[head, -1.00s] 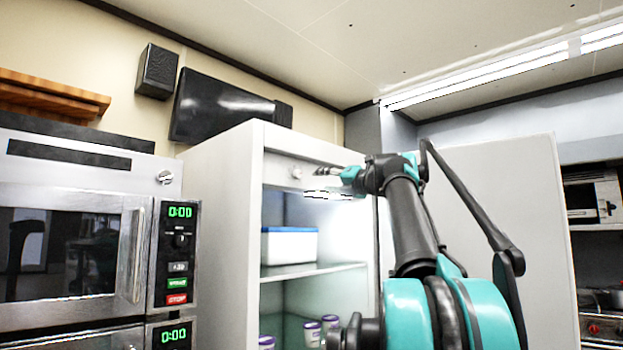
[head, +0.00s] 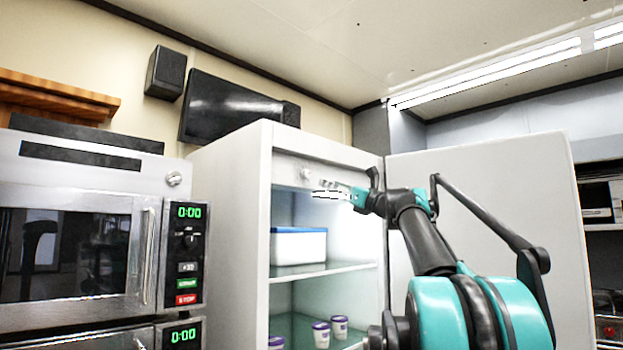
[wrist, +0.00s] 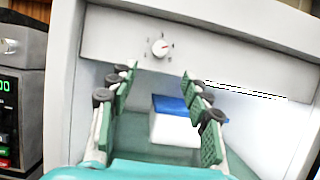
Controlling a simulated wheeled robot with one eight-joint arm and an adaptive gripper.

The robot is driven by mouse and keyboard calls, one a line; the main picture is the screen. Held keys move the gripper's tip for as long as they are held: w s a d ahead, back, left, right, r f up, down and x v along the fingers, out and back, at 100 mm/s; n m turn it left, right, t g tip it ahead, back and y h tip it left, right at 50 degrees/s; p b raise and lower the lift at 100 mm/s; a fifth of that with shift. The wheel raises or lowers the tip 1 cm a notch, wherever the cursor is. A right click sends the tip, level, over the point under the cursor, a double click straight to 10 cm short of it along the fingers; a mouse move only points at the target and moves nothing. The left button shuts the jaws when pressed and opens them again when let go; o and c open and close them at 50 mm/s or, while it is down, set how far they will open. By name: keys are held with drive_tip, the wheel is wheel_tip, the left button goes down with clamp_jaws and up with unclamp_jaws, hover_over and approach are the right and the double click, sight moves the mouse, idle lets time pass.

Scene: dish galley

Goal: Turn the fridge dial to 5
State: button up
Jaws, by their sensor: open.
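The fridge dial (wrist: 160,48) is a small round white knob with a red mark, on the panel at the top inside of the open fridge (head: 230,200). Small marks surround it, too small to read. The dial also shows in the head view (head: 305,174) as a pale knob. My gripper (wrist: 158,82) is open and empty, its two green-padded fingers apart below the dial in the wrist view. In the head view my gripper (head: 322,190) is near the panel, just right of and below the dial. Contact with the dial is not visible.
A white box with a blue lid (head: 298,246) stands on the upper fridge shelf, with several small cups (head: 321,334) below. An oven stack (head: 90,240) stands at the left.

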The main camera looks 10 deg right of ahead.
sight(308, 176)
drive_tip(key=x, duration=1.1)
clamp_jaws()
